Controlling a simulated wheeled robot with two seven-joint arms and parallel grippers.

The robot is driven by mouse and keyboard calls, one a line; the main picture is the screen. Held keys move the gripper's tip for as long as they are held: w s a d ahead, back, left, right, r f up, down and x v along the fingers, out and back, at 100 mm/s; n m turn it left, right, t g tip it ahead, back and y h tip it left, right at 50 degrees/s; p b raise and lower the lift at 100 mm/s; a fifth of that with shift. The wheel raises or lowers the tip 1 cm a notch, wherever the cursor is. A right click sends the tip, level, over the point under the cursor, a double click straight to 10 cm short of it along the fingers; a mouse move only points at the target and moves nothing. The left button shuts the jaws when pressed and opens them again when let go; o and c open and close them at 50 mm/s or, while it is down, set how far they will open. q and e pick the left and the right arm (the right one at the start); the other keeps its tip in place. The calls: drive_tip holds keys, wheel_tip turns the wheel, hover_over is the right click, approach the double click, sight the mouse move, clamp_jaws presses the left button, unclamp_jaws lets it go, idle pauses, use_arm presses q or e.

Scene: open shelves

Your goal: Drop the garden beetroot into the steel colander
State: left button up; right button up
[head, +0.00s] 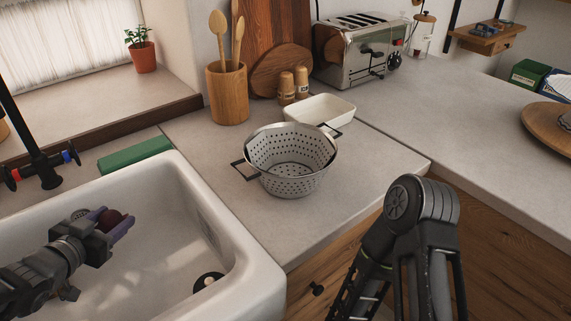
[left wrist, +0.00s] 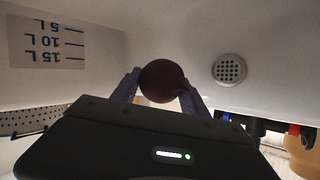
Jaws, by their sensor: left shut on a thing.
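The beetroot (head: 109,220) is a dark red ball held between the fingers of my left gripper (head: 113,225), over the white sink basin. In the left wrist view the beetroot (left wrist: 162,81) sits between the two purple-grey fingertips (left wrist: 162,88), which are shut on it. The steel colander (head: 290,160) stands upright on the counter right of the sink, with black handles and a perforated, empty-looking inside. My left gripper is well to the left of it. My right arm shows at the lower right in the head view; its fingers are not clearly seen.
The white sink (head: 245,255) has a raised rim between my left gripper and the colander. A white dish (head: 320,110) stands just behind the colander. The counter right of the colander is clear.

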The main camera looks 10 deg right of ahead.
use_arm(q)
drive_tip(key=shift+d, duration=0.1)
drive_tip(key=shift+w+d, duration=0.25)
drive_tip(key=w+d+f+n+y, duration=0.1)
drive_tip(key=f, duration=0.1)
drive_tip(key=w+d+f+n+y, duration=0.1)
drive_tip(key=w+d, duration=0.1)
drive_tip(key=w+d+f+n+y, duration=0.1)
drive_tip(key=d+f+y, duration=0.1)
drive_tip(key=shift+w+d+f+n+t, duration=0.2)
drive_tip(key=shift+f+n+t, duration=0.1)
drive_tip(key=shift+f+t, duration=0.1)
drive_tip(key=shift+f, duration=0.2)
drive_tip(key=shift+s+r, duration=0.1)
drive_tip(key=shift+r, duration=0.05)
